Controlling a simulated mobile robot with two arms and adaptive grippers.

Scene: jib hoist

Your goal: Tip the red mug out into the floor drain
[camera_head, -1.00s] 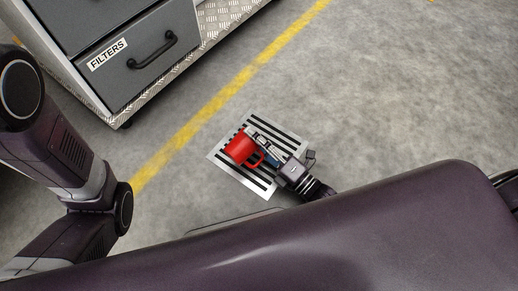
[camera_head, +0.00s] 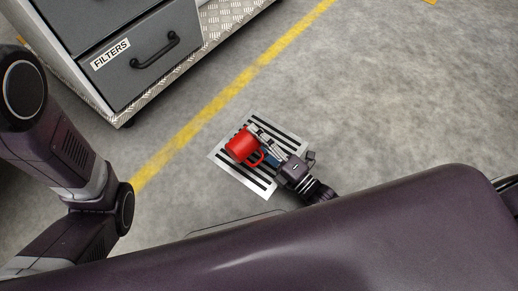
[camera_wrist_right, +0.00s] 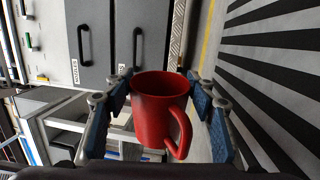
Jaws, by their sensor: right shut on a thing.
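The red mug (camera_head: 240,147) is above the floor drain (camera_head: 230,182), a pale grate with dark slots. My right gripper (camera_head: 256,142) is shut on the mug, coming in from the lower right. In the right wrist view the mug (camera_wrist_right: 155,110) sits between the blue-padded fingers of the right gripper (camera_wrist_right: 160,108), its handle towards the camera. The drain slots (camera_wrist_right: 270,60) run down the right of that view, so the mug looks tipped onto its side. I cannot see whether anything is inside. My left arm shows at the left, but its gripper is out of view.
A grey drawer cabinet (camera_head: 150,55) labelled FILTERS stands at the upper left on a treadplate base (camera_head: 215,20). A yellow floor line (camera_head: 230,85) runs between it and the drain. The concrete floor (camera_head: 400,90) on the right is clear.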

